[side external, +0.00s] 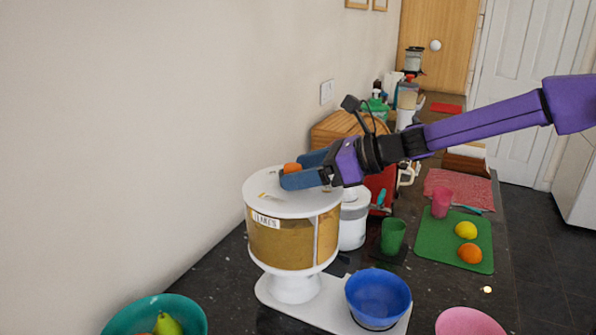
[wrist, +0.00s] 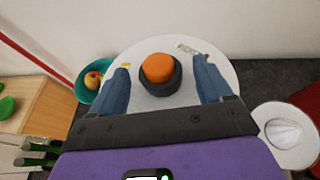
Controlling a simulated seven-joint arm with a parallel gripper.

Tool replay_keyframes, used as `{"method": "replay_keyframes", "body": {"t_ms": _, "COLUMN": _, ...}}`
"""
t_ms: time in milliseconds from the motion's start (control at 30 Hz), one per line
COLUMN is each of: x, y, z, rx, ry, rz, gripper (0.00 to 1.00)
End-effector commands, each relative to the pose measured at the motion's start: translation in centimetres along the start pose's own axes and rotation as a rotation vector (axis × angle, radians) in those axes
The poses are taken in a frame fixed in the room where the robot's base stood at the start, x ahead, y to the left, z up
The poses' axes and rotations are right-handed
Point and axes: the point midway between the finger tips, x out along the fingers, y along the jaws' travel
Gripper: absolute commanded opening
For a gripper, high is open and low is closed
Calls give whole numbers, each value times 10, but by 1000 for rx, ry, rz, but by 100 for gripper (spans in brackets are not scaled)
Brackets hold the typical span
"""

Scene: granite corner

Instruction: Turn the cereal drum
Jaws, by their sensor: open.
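The cereal drum (side external: 280,240) is a clear cylinder of tan flakes with a "FLAKES" label, a white lid (side external: 264,190) and a white pedestal. An orange knob (wrist: 158,67) on a dark round base sits on the lid in the wrist view. In the side view the knob (side external: 291,167) shows only partly behind my blue fingers. My gripper (side external: 300,172) is open, low over the lid. In the wrist view its fingers (wrist: 163,76) stand either side of the knob, with gaps on both sides. A blue bowl (side external: 378,296) stands on the white base beside the pedestal.
A white-lidded canister (side external: 354,218) stands close right of the drum, with a green cup (side external: 393,236) beyond. A teal fruit bowl (side external: 170,305) and a pink bowl (side external: 467,322) are in front. A green mat (side external: 440,252) holds fruit. The wall is close behind.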

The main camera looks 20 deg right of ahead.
Motion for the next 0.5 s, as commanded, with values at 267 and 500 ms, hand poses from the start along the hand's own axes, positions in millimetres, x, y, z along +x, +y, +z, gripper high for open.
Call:
{"method": "replay_keyframes", "body": {"t_ms": 267, "x": 15, "y": 0, "z": 0, "rx": 0, "ry": 1, "rz": 0, "gripper": 79}}
{"method": "replay_keyframes", "body": {"t_ms": 500, "x": 15, "y": 0, "z": 0, "rx": 0, "ry": 0, "rz": 0, "gripper": 79}}
